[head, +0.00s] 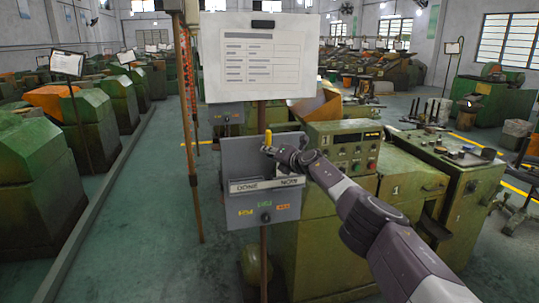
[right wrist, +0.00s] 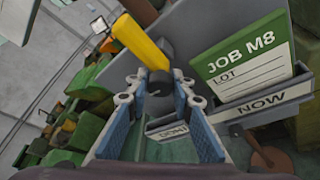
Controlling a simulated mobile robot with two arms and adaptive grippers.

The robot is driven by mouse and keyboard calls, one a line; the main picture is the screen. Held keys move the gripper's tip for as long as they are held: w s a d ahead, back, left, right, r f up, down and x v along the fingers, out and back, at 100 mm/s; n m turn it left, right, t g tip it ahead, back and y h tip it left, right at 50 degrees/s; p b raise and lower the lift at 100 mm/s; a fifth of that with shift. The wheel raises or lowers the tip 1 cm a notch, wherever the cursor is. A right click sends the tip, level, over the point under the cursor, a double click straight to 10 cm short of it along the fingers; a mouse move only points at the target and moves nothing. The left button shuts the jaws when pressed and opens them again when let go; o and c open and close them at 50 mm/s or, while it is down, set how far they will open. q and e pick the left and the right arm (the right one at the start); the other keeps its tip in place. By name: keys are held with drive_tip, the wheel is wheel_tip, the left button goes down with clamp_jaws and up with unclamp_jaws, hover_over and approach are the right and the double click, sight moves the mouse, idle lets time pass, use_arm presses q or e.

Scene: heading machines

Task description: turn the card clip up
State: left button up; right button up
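The yellow card clip (head: 268,138) shows at the top of a grey board (head: 236,152), pointing up in the head view. In the right wrist view the yellow clip (right wrist: 146,44) reaches from a dark grey pivot beyond the fingertips toward the upper left. My right gripper (head: 270,151) is in front of the board just below the clip. Its fingers (right wrist: 158,92) stand apart in the wrist view, with the pivot seen between their tips; contact is unclear. A green JOB M8 card (right wrist: 243,58) sits in the NOW pocket (right wrist: 262,103). My left gripper is out of view.
A white sheet panel (head: 262,85) hangs above the board. The DONE pocket (head: 243,186) is at the board's lower left. A green machine with a control panel (head: 345,150) stands right behind. A brown post (head: 187,120) stands left; the aisle floor beyond is clear.

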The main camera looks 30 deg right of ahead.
drive_tip(key=o, duration=0.4)
drive_tip(key=shift+c, duration=0.2)
wheel_tip(320, 180, up, 10)
drive_tip(key=shift+r, duration=0.15)
drive_tip(key=shift+d, duration=0.15)
